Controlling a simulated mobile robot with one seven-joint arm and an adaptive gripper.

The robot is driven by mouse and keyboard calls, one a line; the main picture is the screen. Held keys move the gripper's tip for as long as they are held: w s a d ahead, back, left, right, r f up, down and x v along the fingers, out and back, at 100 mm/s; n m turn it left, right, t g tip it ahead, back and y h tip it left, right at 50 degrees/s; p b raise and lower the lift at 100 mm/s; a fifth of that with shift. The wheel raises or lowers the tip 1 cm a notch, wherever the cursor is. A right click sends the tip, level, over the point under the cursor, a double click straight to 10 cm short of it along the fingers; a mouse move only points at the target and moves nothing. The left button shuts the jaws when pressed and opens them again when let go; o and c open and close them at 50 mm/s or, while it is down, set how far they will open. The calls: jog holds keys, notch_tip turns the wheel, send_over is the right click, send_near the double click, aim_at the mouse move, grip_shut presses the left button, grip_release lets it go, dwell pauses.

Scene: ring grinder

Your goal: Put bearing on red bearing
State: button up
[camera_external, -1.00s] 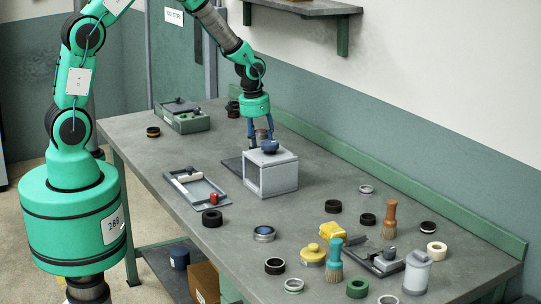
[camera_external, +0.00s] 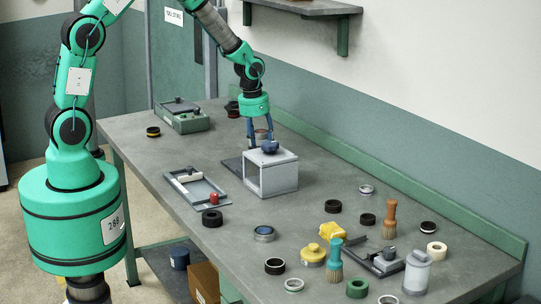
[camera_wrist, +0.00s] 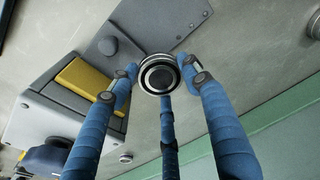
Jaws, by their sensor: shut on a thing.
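My gripper (camera_external: 260,137) is low over the table, behind the grey box-shaped stand (camera_external: 272,185). In the wrist view its blue fingers (camera_wrist: 160,78) are shut on a bearing (camera_wrist: 159,76), a dark ring with a bright metal rim. The bearing's face points towards the camera. In the external view the held bearing is hidden or too small to make out. A dark ring with a reddish tint (camera_external: 233,112) lies at the far back of the table, beside the green box; I cannot tell for sure whether it is the red bearing.
A green box (camera_external: 182,121) stands at the back left. Several rings, brushes and a yellow pot (camera_external: 312,252) fill the front right.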

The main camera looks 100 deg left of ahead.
jog(key=s+a+r+m+p, duration=0.1)
jog(key=s+a+r+p, duration=0.1)
jog(key=s+a, duration=1.3)
jog(key=shift+s+a+r+m+p, duration=0.3)
jog(key=shift+a+p, duration=0.05)
jog(key=shift+a, duration=0.4)
send_over(261, 131)
jog(key=shift+d+f+b, duration=0.2)
jog(key=shift+f+b, duration=0.15)
jog(key=shift+f, duration=0.35)
jog(key=shift+s, duration=0.1)
jog(key=shift+f, duration=1.75)
jog(key=shift+f+b, duration=0.15)
jog(key=shift+b, duration=0.15)
jog(key=o, duration=1.4)
